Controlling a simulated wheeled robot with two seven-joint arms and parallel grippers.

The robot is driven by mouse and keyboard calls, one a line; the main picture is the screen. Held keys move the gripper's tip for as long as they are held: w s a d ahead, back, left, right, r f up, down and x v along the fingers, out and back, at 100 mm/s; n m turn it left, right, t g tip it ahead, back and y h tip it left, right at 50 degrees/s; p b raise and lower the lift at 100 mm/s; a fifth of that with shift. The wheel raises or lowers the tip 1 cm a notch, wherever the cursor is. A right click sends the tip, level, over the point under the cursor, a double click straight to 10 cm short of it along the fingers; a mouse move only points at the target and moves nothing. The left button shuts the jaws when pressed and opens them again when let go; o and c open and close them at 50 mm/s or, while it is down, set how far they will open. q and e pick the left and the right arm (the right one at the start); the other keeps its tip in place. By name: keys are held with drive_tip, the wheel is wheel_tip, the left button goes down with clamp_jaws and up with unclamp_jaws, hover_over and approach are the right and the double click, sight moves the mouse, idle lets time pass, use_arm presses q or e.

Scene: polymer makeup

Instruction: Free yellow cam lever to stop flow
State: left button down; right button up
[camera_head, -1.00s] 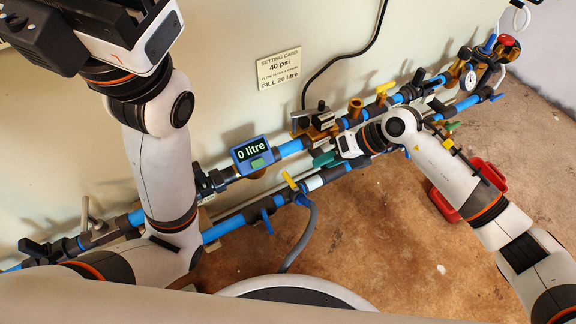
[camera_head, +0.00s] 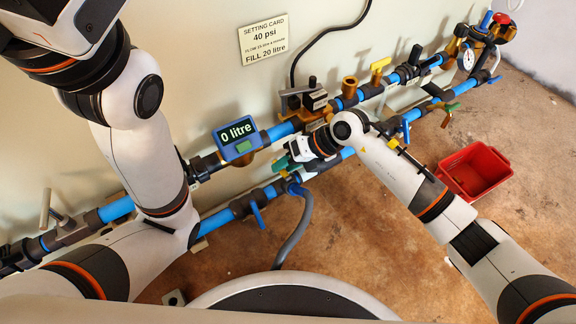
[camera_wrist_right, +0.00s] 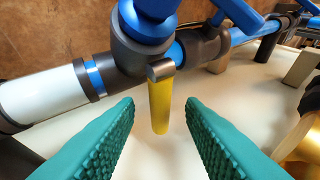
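The yellow lever (camera_wrist_right: 160,104) shows in the right wrist view, attached by a grey pin to a dark valve body (camera_wrist_right: 140,50) on the blue pipe. My right gripper (camera_wrist_right: 160,120) is open, with one teal finger on each side of the lever and gaps between. In the head view my right gripper (camera_head: 284,164) is at the lower pipe, just right of and below the litre display (camera_head: 238,138); it hides most or all of this lever. The display reads 0 litre. My left arm rises at the left; its fingers are out of view.
Another yellow handle (camera_head: 380,66) stands on the upper pipe. Blue valve handles (camera_head: 259,217) and a grey hose (camera_head: 297,235) lie near the lower pipe. A red crate (camera_head: 474,172) stands on the floor at right. A setting card (camera_head: 263,39) hangs on the wall.

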clamp_jaws()
